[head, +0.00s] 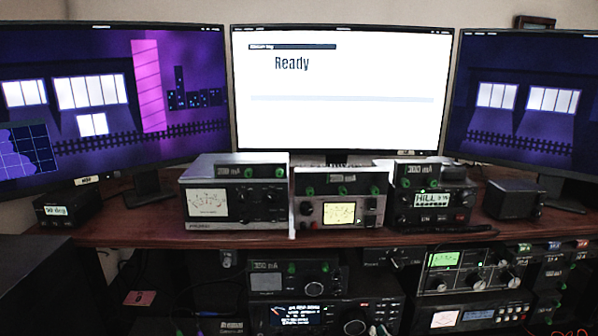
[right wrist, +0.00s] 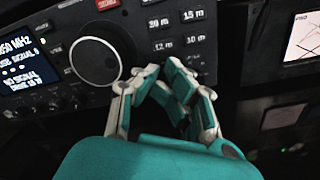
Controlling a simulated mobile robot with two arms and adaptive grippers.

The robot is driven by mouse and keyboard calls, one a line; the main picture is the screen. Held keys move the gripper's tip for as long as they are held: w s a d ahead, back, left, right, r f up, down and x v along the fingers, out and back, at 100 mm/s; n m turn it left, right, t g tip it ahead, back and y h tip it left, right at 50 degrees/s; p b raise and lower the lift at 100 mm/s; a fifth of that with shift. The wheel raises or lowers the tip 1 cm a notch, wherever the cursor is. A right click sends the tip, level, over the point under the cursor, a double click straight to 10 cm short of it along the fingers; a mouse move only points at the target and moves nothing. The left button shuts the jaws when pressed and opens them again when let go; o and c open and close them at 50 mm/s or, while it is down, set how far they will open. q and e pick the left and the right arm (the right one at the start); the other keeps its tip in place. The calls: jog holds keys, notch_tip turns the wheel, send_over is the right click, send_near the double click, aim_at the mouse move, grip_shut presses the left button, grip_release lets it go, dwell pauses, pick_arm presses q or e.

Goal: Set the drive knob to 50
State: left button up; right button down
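In the right wrist view, my right gripper (right wrist: 161,72) is teal and grey. Its fingertips come together with nothing visible between them, in front of a black radio's face. A large round knob (right wrist: 95,62) with a pale ring is just left of the fingertips; I cannot tell whether they touch. No drive label is readable, so I cannot tell which knob is the drive knob. In the head view, small knobs (head: 505,279) sit on the lower right radio, and a larger knob (head: 355,327) sits on the radio with a blue display (head: 298,314).
Three monitors stand behind a brown desk (head: 130,225); the middle one (head: 340,120) reads "Ready". Metered boxes (head: 208,203) line the desk, with more radios packed closely below. In the wrist view, band buttons (right wrist: 193,14) and a blue-lit display (right wrist: 20,62) are close to the gripper.

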jog(key=shift+s+d+f, duration=0.1)
jog(key=shift+d+f, duration=0.25)
jog(key=shift+d, duration=0.1)
jog(key=shift+d+f, duration=0.15)
jog(key=shift+f, duration=0.05)
jog(key=shift+a, duration=0.2)
jog(key=shift+d+r, duration=0.15)
jog(key=shift+d, duration=0.05)
jog(key=shift+s+d+r, duration=0.15)
jog(key=shift+s, duration=1.3)
jog(key=shift+s+d+r, duration=0.1)
jog(key=shift+s, duration=1.35)
